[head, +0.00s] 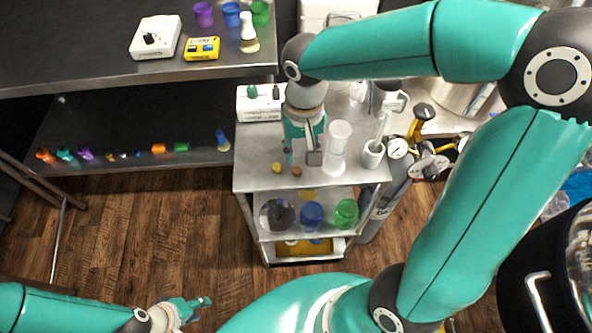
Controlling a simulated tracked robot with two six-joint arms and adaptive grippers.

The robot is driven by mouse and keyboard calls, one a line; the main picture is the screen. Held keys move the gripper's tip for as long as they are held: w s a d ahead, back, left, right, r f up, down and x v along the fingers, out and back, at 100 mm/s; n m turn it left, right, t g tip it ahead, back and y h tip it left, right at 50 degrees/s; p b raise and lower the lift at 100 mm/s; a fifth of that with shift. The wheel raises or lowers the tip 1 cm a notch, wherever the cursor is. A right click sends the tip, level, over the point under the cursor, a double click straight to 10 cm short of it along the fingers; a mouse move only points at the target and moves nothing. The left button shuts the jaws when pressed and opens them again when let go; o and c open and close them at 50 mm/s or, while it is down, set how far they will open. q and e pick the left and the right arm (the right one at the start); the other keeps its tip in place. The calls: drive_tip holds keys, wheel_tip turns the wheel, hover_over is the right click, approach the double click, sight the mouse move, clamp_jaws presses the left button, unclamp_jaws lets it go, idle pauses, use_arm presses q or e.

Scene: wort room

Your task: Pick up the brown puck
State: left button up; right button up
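A small brown puck (297,171) lies on the steel top of the cart (258,180), near its front edge. A small yellow puck (277,167) lies just to its left. My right gripper (302,157) points down over the cart top. Its fingers are apart, with the brown puck showing just below and between them in the picture, and I see nothing held. My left gripper (200,308) is at the lower left over the wooden floor, away from the cart, with its fingers apart and empty.
A clear glass cylinder (336,145) stands close to the right of my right gripper, with a white holder (373,153) beyond it. A white device (259,103) is behind. Blue (312,215) and green (345,213) containers sit on the cart's lower shelf.

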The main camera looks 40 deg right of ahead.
sight(297, 169)
drive_tip(key=f, duration=0.5)
drive_tip(key=w+f, duration=0.1)
drive_tip(key=f, duration=0.1)
drive_tip(key=shift+a+f, duration=0.1)
drive_tip(key=shift+f, duration=0.1)
drive_tip(key=c, duration=0.4)
